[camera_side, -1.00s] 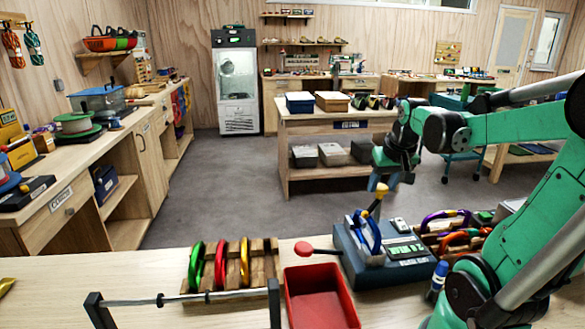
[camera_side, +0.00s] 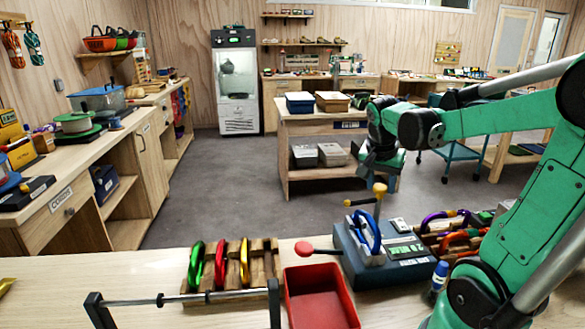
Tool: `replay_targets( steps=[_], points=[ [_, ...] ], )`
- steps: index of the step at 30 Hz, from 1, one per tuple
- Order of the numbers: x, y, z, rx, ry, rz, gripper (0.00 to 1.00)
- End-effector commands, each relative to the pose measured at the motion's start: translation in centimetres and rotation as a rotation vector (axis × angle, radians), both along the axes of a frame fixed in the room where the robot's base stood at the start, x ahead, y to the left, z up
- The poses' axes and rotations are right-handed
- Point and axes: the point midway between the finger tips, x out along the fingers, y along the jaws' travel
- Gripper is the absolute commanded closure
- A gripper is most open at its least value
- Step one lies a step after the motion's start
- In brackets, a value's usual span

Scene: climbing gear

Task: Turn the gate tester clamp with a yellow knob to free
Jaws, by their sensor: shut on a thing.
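The gate tester (camera_side: 350,262) is a dark blue-grey box on the front bench, with a light panel on its top right. A blue carabiner (camera_side: 372,238) stands upright on it. A red knob (camera_side: 303,248) on a lever sticks out of the tester's left side.
A red tray (camera_side: 318,300) stands in front of the tester's left side. A wooden rack (camera_side: 262,262) with green, red and gold carabiners is further left, behind a metal rail (camera_side: 180,300). A blue-capped bottle (camera_side: 439,278) and more carabiners (camera_side: 450,235) stand at right.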

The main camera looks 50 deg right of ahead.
Motion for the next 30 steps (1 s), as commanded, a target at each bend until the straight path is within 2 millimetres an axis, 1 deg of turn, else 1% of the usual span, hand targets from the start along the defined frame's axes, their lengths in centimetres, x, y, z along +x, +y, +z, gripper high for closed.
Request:
replay_targets(
  steps=[18, 24, 30],
  points=[
    [0.45, -0.21, -0.02, -0.005, -0.002, -0.575, 1.00],
    [0.53, -0.27, -0.03, -0.004, -0.003, -0.725, 1.00],
    [0.57, -0.31, -0.02, -0.004, -0.003, -0.831, 1.00]
  ],
)
